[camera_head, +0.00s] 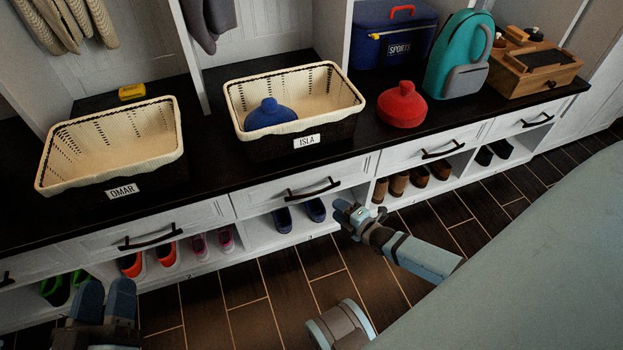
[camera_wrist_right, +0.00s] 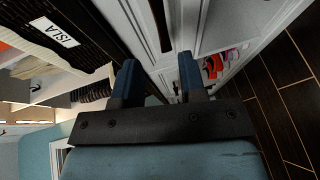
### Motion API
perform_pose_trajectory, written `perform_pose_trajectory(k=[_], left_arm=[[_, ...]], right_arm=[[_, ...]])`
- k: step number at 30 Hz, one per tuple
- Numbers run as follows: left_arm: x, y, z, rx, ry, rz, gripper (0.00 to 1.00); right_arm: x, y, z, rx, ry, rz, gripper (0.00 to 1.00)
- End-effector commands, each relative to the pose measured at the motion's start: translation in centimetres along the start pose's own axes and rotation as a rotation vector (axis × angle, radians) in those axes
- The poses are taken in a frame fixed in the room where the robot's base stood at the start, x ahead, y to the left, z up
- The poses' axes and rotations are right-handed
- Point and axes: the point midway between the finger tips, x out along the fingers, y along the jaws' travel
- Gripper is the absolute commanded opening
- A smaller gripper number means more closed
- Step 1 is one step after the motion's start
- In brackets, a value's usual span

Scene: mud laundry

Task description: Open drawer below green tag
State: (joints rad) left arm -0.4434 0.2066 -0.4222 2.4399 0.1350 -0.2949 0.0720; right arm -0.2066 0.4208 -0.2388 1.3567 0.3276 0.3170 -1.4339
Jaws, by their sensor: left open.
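A row of white drawers with dark bar handles runs below the black bench top. They look shut. One drawer (camera_head: 265,197) is under the ISLA basket, with its handle (camera_head: 313,190) facing me. Another drawer (camera_head: 90,245) is under the OMAR basket. More drawers (camera_head: 400,156) continue to the right. I cannot make out a green tag. My right gripper (camera_head: 346,211) is open and empty, just below and right of the ISLA drawer's handle. In the right wrist view, a dark handle (camera_wrist_right: 160,25) lies ahead of its parted fingers (camera_wrist_right: 158,75). My left gripper (camera_head: 107,300) is open at the lower left.
The OMAR basket (camera_head: 105,145) and the ISLA basket (camera_head: 295,93) stand on the bench top. A red bottle (camera_head: 402,106), teal backpack (camera_head: 458,55) and wooden box (camera_head: 535,65) stand further right. Shoes (camera_head: 283,220) sit in cubbies below the drawers. The wooden floor (camera_head: 250,325) in front is clear.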

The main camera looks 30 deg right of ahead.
Motion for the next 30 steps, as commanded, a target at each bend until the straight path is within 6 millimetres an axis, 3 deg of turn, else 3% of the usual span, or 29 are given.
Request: perform_pose_trajectory(k=[9,15,21,29,30], left_arm=[[-0.2,-0.7,4.4,-0.004,-0.13,0.012,0.43],[-0.3,-1.0,6.0,0.004,-0.186,0.02,0.43],[-0.2,-1.1,6.4,0.014,-0.203,0.024,0.43],[-0.2,-1.1,6.4,0.015,-0.204,0.024,0.43],[-0.2,-1.1,6.4,0.015,-0.204,0.025,0.43]], right_arm=[[7.1,-0.4,0.0,-0.001,0.001,0.003,0.38],[10.2,-0.2,0.0,0.001,0.0,0.002,0.38],[11.4,-0.1,0.0,0.001,0.0,0.0,0.38],[11.5,0.0,0.0,0.001,0.0,-0.001,0.38],[11.5,0.0,0.0,0.001,0.0,-0.001,0.33]])
